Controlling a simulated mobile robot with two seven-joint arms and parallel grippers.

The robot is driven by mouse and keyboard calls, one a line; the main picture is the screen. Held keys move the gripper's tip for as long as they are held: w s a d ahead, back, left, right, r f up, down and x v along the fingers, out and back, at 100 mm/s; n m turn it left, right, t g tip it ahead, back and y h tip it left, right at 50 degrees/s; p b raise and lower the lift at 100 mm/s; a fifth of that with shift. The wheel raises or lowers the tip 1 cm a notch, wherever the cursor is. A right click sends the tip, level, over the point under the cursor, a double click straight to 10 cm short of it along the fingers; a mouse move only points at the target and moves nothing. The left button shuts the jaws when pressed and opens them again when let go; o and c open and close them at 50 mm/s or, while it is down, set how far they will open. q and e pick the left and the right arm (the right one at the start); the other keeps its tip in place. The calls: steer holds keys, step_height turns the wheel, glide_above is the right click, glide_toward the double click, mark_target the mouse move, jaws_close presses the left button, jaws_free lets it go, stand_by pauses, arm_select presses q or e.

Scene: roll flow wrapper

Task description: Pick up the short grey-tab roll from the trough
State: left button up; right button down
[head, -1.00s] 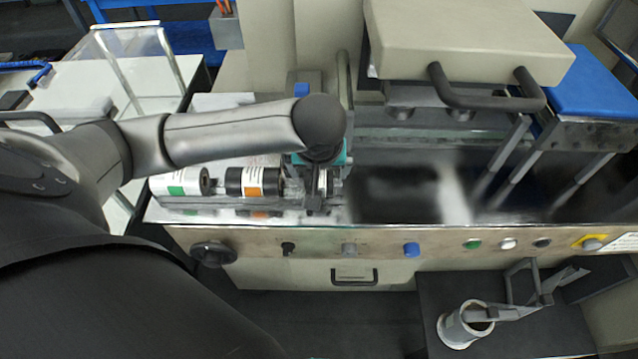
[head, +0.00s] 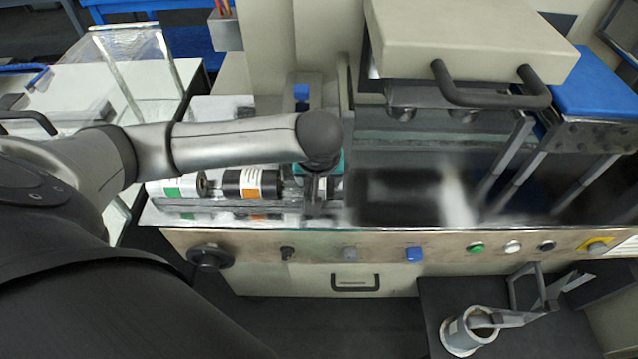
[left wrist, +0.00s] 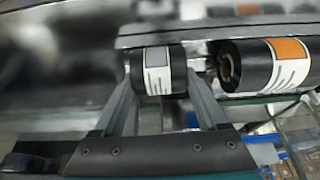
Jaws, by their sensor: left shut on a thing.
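The short grey-tab roll (left wrist: 157,71) is a black cylinder with a white label and a grey patch in the left wrist view. My left gripper (head: 320,192) is shut on it, with one finger at each end of the roll in the left wrist view (left wrist: 163,95). In the head view the wrist and fingers hide most of that roll. The trough (head: 215,210) runs along the machine's front. I cannot tell whether the roll touches the trough floor. My right gripper is out of view.
A black roll with an orange tab (head: 251,184) lies close beside the held roll, also in the left wrist view (left wrist: 262,66). A green-tab roll (head: 178,188) lies further left. The control panel's knobs (head: 414,254) line the front. A raised cover (head: 465,45) stands right.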

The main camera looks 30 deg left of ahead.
arm_select(q)
steer(key=c, duration=0.7)
